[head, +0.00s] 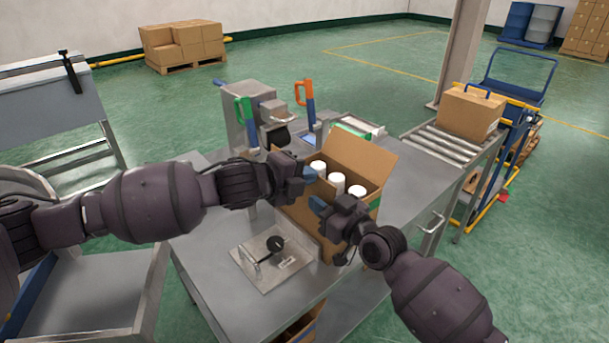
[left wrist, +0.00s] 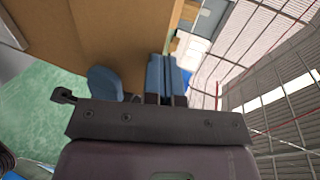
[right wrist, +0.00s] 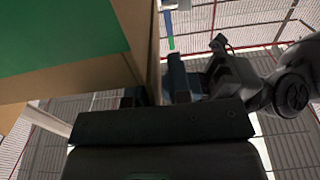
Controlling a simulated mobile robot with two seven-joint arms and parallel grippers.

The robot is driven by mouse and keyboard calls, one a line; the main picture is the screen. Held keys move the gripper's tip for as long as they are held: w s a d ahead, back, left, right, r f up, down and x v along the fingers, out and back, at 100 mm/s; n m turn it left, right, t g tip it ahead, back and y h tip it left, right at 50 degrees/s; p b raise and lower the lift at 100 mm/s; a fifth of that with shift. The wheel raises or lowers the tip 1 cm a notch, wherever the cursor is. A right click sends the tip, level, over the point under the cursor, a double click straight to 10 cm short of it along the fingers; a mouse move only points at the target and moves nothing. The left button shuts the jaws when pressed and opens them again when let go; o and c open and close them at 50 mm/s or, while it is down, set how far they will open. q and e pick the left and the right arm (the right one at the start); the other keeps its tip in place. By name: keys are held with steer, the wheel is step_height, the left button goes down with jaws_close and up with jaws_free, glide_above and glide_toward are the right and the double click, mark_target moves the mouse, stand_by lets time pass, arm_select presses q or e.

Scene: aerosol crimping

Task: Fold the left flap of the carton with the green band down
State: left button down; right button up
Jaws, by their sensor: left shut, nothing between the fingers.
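The brown carton (head: 310,220) stands open on the steel table, holding white-capped cans (head: 337,180). Its green band shows at the right side and large in the right wrist view (right wrist: 60,40). One flap (head: 358,160) stands up at the back right. My left gripper (head: 308,174) is shut and empty at the carton's left opening, beside a brown cardboard panel (left wrist: 90,35). The left flap is largely hidden by this arm. My right gripper (head: 319,205) is at the front-left edge. Cardboard (right wrist: 135,40) covers one of its fingers, so its grip is unclear.
A flat plate with a black knob (head: 275,243) lies in front of the carton. Devices with a green handle (head: 243,110) and an orange handle (head: 304,93) stand behind. A roller conveyor (head: 450,145) with a closed box (head: 470,112) is at right.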

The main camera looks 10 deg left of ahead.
steer(key=shift+o, duration=1.3)
steer(key=shift+d, duration=0.1)
steer(key=shift+s+d, duration=0.15)
steer(key=shift+d, duration=0.1)
steer(key=v, duration=1.1)
steer(key=s+d+f+m+t+h, duration=0.1)
steer(key=s+d+f+m+h, duration=0.3)
steer(key=s+f, duration=0.4)
steer(key=s+d+f+m+t+h, duration=0.1)
steer(key=s+d+f+m+h, duration=0.15)
steer(key=s+d+f, duration=0.5)
steer(key=s+d+f+m+g+h, duration=0.1)
steer(key=s+d+f+h, duration=0.3)
steer(key=d, duration=0.3)
steer(key=s+d+f+m+g+h, duration=0.1)
steer(key=s+d+f+h, duration=0.3)
steer(key=d, duration=0.3)
steer(key=shift+s+m, duration=0.35)
steer(key=shift+s, duration=0.4)
